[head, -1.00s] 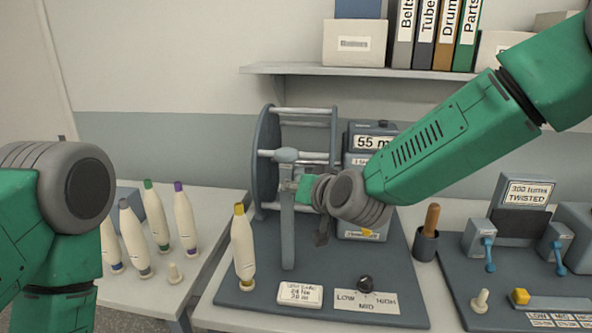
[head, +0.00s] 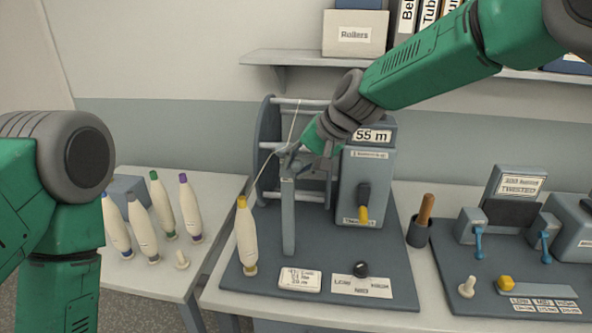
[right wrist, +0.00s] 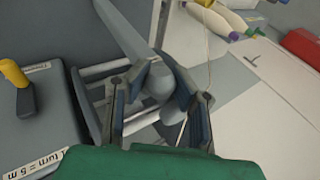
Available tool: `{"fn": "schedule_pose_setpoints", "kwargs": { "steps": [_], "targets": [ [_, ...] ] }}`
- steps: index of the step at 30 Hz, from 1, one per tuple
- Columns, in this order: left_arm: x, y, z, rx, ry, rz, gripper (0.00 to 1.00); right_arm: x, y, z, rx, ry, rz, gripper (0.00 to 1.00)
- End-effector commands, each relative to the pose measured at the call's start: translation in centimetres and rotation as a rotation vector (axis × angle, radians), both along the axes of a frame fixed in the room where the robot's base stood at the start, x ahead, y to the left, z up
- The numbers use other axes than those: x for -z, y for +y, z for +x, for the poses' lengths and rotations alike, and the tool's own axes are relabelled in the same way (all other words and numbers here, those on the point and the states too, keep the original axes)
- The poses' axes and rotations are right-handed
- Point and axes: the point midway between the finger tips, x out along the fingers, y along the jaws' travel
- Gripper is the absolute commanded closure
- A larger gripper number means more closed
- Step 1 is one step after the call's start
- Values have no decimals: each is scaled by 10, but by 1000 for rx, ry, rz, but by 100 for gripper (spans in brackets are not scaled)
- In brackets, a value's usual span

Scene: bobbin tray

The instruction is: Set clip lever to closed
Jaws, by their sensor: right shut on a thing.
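A grey upright post (head: 288,215) stands on the dark base board, between the yellow-tipped bobbin and the 55 m counter box. My right gripper (head: 292,158) is at the top of the post, reaching down from the upper right. In the right wrist view, its two dark fingers (right wrist: 158,88) are closed around a rounded grey knob, which I take as the clip lever (right wrist: 158,80). The gripper hides the clip in the head view, so its setting cannot be read. My left arm shows at the left edge, but its gripper does not.
A pale thread runs from the yellow-tipped bobbin (head: 246,240) past the post top to the reel frame (head: 264,150). The counter box (head: 366,185) with a yellow-handled crank is close right. Several bobbins stand on the left table. A wooden-handled tool (head: 426,208) stands in a holder at right.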

Motion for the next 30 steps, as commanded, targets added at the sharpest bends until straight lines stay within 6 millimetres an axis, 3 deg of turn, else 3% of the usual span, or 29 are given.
{"fn": "schedule_pose_setpoints", "kwargs": {
  "steps": [23,24,26,30],
  "targets": [
    [0,0,0,0,0,0,51,-9,-2,9,8,94,19,100],
    [0,0,0,0,0,0,51,-9,-2,9,9,93,19,78],
    [0,0,0,0,0,0,51,-9,-2,10,9,93,19,57],
    [0,0,0,0,0,0,51,-8,-2,8,7,97,18,54]
  ]
}}
